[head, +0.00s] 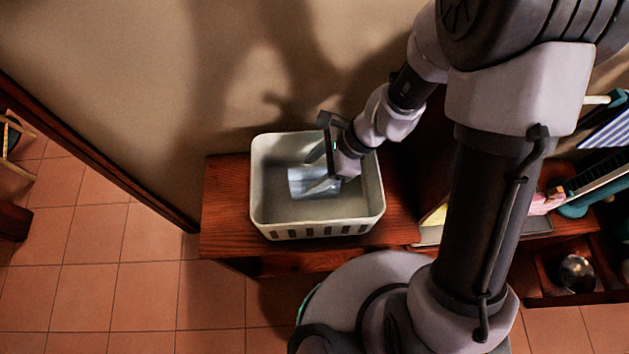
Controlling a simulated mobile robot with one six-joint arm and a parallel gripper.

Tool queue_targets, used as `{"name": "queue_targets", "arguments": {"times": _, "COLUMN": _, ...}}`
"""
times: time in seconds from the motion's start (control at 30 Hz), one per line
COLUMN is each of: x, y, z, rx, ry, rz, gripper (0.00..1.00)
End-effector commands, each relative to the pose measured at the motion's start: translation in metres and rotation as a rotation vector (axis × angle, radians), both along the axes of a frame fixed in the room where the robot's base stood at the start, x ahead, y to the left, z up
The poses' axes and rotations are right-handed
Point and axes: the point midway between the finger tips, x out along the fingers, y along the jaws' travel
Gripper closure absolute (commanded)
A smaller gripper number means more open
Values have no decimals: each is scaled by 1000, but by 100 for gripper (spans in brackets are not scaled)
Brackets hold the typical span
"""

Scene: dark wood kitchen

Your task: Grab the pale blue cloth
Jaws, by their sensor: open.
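A pale blue cloth (308,184) lies inside a white slotted basket (317,231). The basket stands on a dark reddish wood surface against the wall. My gripper (322,160) is open and reaches into the basket from the upper right. Its fingers are at the cloth, over its upper part, and hide some of it. I cannot tell whether they touch the cloth.
The basket's walls rise around my gripper on all sides. To the right are a shelf with assorted items and a low compartment with a round shiny object (577,273). The wall is close behind. Tiled floor (140,290) at the left front is clear.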

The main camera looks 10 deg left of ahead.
Motion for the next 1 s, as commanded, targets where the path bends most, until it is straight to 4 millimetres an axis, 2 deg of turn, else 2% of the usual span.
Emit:
{"name": "queue_targets", "arguments": {"times": 0.17, "x": 0, "y": 0, "z": 1, "rx": 0, "ry": 0, "rz": 0, "gripper": 42}}
{"name": "queue_targets", "arguments": {"times": 0.47, "x": 0, "y": 0, "z": 1, "rx": 0, "ry": 0, "rz": 0, "gripper": 100}}
{"name": "queue_targets", "arguments": {"times": 0.83, "x": 0, "y": 0, "z": 5, "rx": 0, "ry": -1, "rz": -1, "gripper": 100}}
{"name": "queue_targets", "arguments": {"times": 0.93, "x": 1, "y": 0, "z": 26, "rx": 2, "ry": -2, "rz": 1, "gripper": 100}}
{"name": "queue_targets", "arguments": {"times": 1.0, "x": 1, "y": 0, "z": 47, "rx": 2, "ry": -3, "rz": 0, "gripper": 100}}
